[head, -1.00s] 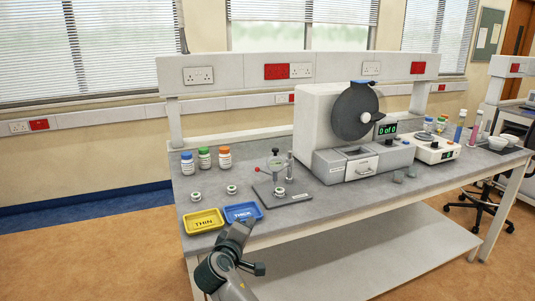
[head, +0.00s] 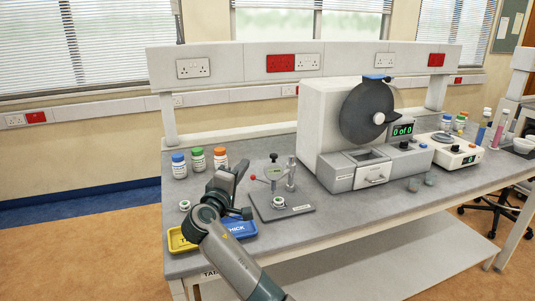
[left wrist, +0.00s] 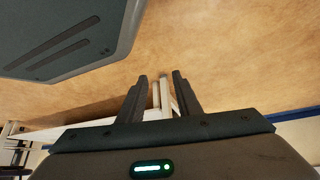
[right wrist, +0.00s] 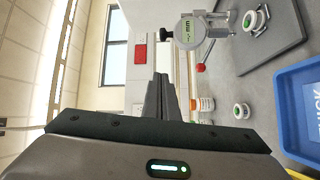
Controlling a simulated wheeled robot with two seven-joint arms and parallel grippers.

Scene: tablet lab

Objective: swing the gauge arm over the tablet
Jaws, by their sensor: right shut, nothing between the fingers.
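The thickness gauge has a flat dark base (head: 298,211), an upright post (head: 291,172) and an arm carrying a round dial (head: 273,173) and a red ball knob (head: 252,178). The dial is to one side of the tablet holder (head: 279,203), a small pale disc with a green centre on the base. The dial (right wrist: 190,31), red knob (right wrist: 201,68) and holder (right wrist: 256,17) also show in the right wrist view. My right gripper (head: 238,168) is shut and empty, left of the knob and apart from it. My left gripper (left wrist: 160,80) is open and empty, away from the bench.
Yellow (head: 180,241) and blue (head: 240,228) trays lie at the bench front, partly behind my right arm. Capped bottles (head: 198,160) stand behind my gripper. A large white machine (head: 320,115) stands right of the gauge. Another small disc (head: 185,205) lies on the left.

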